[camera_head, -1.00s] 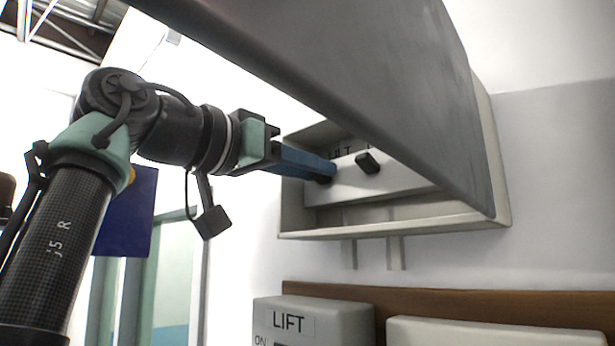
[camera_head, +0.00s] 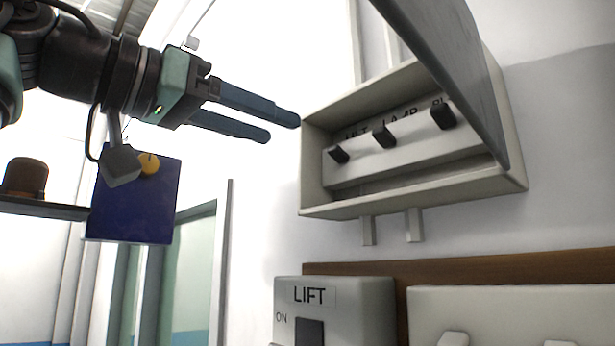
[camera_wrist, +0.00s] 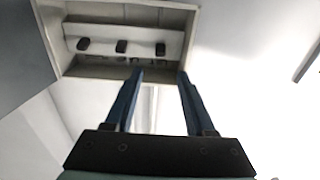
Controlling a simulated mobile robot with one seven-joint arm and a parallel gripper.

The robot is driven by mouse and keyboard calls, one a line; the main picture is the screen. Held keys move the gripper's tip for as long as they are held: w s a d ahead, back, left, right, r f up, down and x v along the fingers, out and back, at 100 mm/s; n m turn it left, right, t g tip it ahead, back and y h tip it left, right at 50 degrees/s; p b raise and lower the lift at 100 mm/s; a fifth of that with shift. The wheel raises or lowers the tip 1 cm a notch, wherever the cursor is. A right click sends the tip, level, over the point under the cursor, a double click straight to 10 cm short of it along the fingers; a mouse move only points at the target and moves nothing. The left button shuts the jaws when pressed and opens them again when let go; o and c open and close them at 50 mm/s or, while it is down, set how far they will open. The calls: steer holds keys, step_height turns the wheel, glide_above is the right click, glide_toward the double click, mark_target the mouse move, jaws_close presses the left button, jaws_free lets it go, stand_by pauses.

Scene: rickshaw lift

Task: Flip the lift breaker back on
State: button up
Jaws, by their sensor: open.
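The wall breaker box (camera_head: 415,203) has its grey lid (camera_head: 450,70) swung open. Inside is a pale panel with three black toggles in a row: left (camera_head: 339,154), middle (camera_head: 384,136) and right (camera_head: 444,114). The labels above them are partly cut off; the left one seems to end in "LT" or "FT", and the middle one reads like "LAMP". The toggles look in line with each other. My gripper (camera_head: 281,127) is open and empty, its blue fingers just left of the box, apart from the toggles.
The open lid overhangs the box's right side. Below, a grey box labelled LIFT (camera_head: 350,310) with an ON mark and a dark switch, and a white switch plate (camera_head: 500,310), sit by a brown board (camera_head: 470,272). A dark blue panel (camera_head: 130,205) is at left.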

steer(key=shift+v, duration=1.25)
